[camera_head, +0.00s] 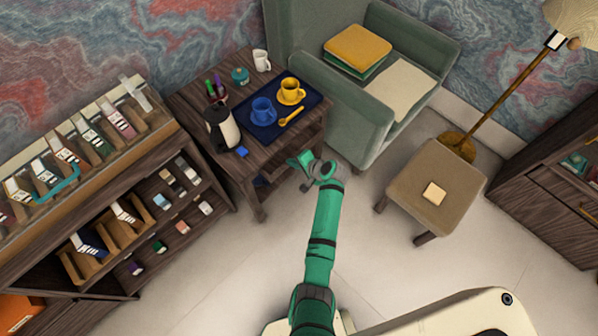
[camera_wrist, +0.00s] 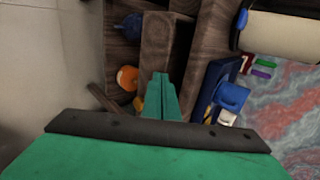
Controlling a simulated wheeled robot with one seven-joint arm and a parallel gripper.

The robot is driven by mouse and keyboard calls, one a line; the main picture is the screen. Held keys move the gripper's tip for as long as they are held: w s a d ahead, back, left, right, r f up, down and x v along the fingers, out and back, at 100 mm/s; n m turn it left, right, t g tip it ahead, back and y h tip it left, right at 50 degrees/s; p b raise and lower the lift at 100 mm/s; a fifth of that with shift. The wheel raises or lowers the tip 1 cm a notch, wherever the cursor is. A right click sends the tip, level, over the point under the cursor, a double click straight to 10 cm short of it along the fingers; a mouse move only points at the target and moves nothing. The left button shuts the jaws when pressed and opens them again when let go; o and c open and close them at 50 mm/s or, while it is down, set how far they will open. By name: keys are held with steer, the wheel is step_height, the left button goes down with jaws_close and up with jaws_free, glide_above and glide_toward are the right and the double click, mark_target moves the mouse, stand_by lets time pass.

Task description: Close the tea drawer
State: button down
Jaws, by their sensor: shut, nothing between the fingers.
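The dark wooden side table (camera_head: 190,95) stands left of the green armchair. A plain wooden panel (camera_wrist: 156,42), which may be the tea drawer's front, shows just beyond my fingertips in the wrist view. I cannot tell how far it stands out or whether my fingers touch it. My green gripper (camera_head: 303,165) is at the table's front side, below the top. Its fingers (camera_wrist: 160,78) are together and empty in the wrist view. In the head view, my gripper and arm hide part of the table front.
A navy tray (camera_head: 258,132) with a blue mug (camera_head: 263,109), a yellow cup (camera_head: 291,92) and a spoon lies on the table. A kettle (camera_head: 220,130) stands beside it. The green armchair (camera_head: 345,120) is close on the right. A shelf (camera_head: 160,130) holds several boxes at left. The front floor is open.

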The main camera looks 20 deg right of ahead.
steer(key=shift+w+a, duration=0.35)
steer(key=shift+w, duration=0.3)
steer(key=shift+w+a, duration=0.35)
steer(key=shift+w, duration=0.3)
steer(key=shift+s, duration=0.1)
